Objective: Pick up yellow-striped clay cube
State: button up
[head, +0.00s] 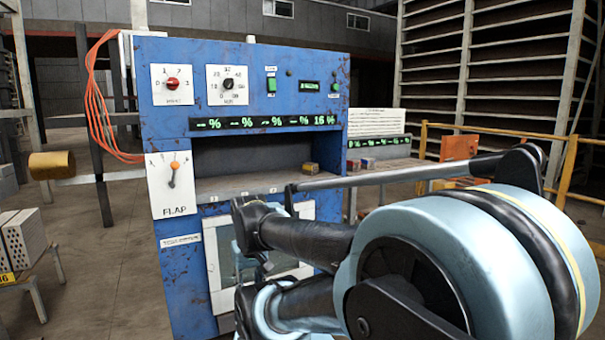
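A small brownish cube (311,168) with a yellowish part sits at the right end of the shelf in the blue machine's recess. It is too small to make out its stripe clearly. My arm reaches across the lower right of the head view, in front of the machine. What looks like my gripper (258,262) is low in front of the machine's pale-framed window, below and left of the cube and apart from it. My arm links partly hide it, and its fingers are not clear.
The rusty blue machine (260,57) has knobs, a display strip and a flap lever (173,173). Several small blocks (368,163) lie on a surface to its right. Hollow bricks (22,238) stand on a stand at left. A yellow railing (568,170) stands at right.

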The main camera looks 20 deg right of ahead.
aim_at(309, 168)
jog(key=u, duration=2.5)
jog(key=k, duration=1.15)
jog(key=z, duration=2)
jog(key=i, duration=0.5)
jog(key=z, duration=0.05)
